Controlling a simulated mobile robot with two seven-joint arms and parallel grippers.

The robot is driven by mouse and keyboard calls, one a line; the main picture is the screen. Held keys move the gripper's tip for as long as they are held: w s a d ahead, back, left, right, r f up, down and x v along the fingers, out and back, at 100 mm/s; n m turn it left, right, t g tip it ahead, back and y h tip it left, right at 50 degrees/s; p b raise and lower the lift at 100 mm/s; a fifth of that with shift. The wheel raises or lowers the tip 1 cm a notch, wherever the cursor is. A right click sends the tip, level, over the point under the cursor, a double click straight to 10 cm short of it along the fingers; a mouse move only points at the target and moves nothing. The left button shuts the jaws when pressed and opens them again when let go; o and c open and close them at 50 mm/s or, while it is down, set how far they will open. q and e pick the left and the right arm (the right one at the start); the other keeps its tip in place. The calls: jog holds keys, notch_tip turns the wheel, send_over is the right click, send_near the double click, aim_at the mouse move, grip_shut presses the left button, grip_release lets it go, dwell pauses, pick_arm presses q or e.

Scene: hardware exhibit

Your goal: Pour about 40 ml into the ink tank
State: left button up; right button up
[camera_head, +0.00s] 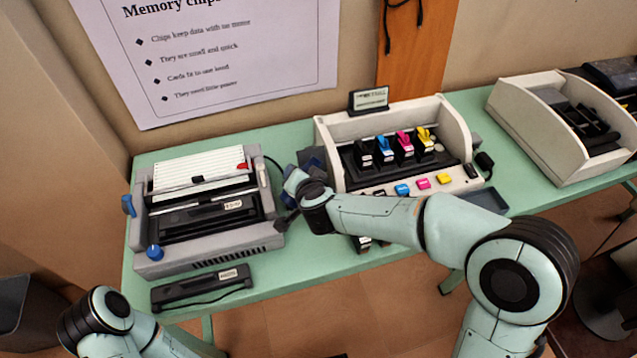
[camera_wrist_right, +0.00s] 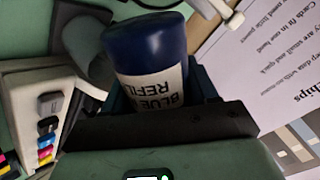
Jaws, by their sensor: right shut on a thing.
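My right gripper (camera_wrist_right: 160,100) is shut on a dark blue bottle (camera_wrist_right: 145,45) with a white label reading "BLUE REFILL". In the head view my right wrist (camera_head: 315,195) covers most of the hand and bottle, left of the open printer (camera_head: 455,140). The bottle's mouth and the level in it do not show. Ink tanks stand in a row in the printer: black (camera_head: 363,153), blue (camera_head: 384,150), magenta (camera_head: 404,143) and yellow (camera_head: 424,138). No stream of ink is visible. My left arm shows at the lower left, but its gripper is out of view.
A grey typewriter-like machine (camera_head: 265,235) with blue knobs stands left on the green table (camera_head: 300,280). A black bar-shaped part (camera_head: 200,288) lies before it. Coloured buttons line the printer's front. Another open beige case (camera_head: 530,110) stands at the right. A poster (camera_head: 230,60) hangs behind.

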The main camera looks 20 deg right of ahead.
jog(key=shift+a+f+m+g+y, duration=0.1)
jog(key=shift+f+m+g+y, duration=0.1)
jog(key=shift+m+g+y, duration=0.15)
jog(key=shift+s+a+f+m+g+y+p, duration=0.15)
jog(key=shift+f+m+g+y+p, duration=0.25)
jog(key=shift+y+p, duration=0.35)
jog(key=shift+s+a+r+m+g+y+p, duration=0.15)
jog(key=shift+r+m+g+y+p, duration=0.35)
jog(key=shift+p, duration=1.25)
jog(key=shift+f, duration=0.15)
pick_arm(q)
notch_tip(320, 180, up, 6)
jog(key=w, duration=0.2)
jog(key=shift+w, duration=0.25)
pick_arm(e)
jog(key=shift+s+a, duration=0.15)
jog(key=shift+a, duration=0.1)
jog(key=shift+s+a, duration=0.15)
pick_arm(q)
jog(key=shift+w+r+p, duration=0.25)
jog(key=shift+r+p, duration=0.05)
jog(key=shift+r, duration=0.1)
pick_arm(e)
jog(key=shift+s+a+f+g+y, duration=0.1)
jog(key=shift+s+a+g+y, duration=0.1)
jog(key=shift+g+y, duration=0.1)
